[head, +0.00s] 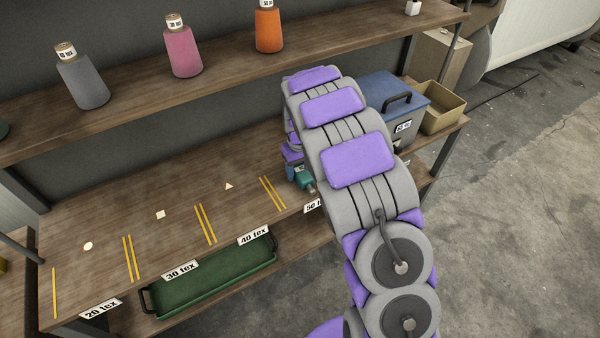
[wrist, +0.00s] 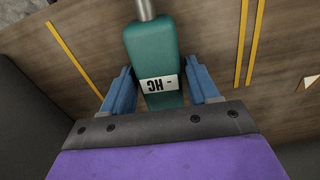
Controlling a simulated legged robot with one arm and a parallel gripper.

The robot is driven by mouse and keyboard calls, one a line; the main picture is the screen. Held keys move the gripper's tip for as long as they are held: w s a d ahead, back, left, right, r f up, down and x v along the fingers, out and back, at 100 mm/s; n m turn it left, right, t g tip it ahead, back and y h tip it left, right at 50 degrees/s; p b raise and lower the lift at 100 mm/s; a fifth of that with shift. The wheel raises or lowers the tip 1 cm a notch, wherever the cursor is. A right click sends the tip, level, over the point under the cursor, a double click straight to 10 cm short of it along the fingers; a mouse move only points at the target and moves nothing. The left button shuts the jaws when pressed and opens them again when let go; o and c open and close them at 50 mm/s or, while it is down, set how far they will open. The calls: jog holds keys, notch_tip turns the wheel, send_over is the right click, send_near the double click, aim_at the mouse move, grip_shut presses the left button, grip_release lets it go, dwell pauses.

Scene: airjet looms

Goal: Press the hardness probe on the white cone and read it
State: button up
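The hardness probe is a teal, box-shaped tool with a small white label and a metal rod at its end; it fills the middle of the wrist view (wrist: 153,62). My arm hides most of my gripper there. I see no clearly white cone; a grey cone (head: 82,80) stands at the left of the upper shelf.
A pink cone (head: 182,50) and an orange cone (head: 268,30) stand on the upper shelf. The lower shelf (head: 130,205) has yellow lines and white shape marks. A green tray (head: 215,280) sits below. A blue box (head: 392,90) and a tan bin (head: 440,107) stand right of my arm.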

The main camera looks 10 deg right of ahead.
aim_at(300, 168)
jog(key=c, duration=0.8)
jog(key=shift+r, duration=0.1)
jog(key=shift+r, duration=0.5)
notch_tip(300, 168, up, 3)
jog(key=shift+s+f+p, duration=0.1)
jog(key=shift+f+p, duration=0.05)
jog(key=shift+p, duration=0.55)
jog(key=s+p, duration=0.1)
jog(key=s, duration=0.9)
jog(key=s+r+p, duration=0.1)
jog(key=s, duration=0.4)
jog(key=shift+s+d+r+p, duration=0.1)
jog(key=shift+s+d+p, duration=0.2)
jog(key=shift+s+d, duration=0.1)
jog(key=o, duration=0.6)
jog(key=c, duration=0.6)
